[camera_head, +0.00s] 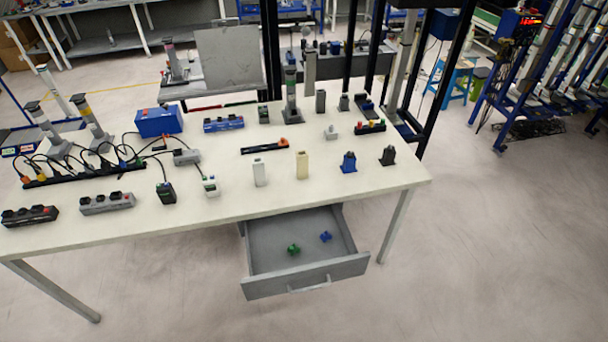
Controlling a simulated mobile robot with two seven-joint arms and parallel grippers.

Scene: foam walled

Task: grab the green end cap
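A small green piece (293,249), which looks like the green end cap, lies on the floor of an open grey drawer (262,289) under the white table. A similar small blue piece (326,236) lies to its right and a little farther back in the drawer. The two pieces are apart. Neither of my grippers shows in the head view, so nothing is seen touching the green piece.
The white table (330,181) above the drawer holds power strips, a blue box (158,122), cables and several small upright blocks. The drawer juts out past the table's front edge. The floor in front is clear. Shelving stands at the right.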

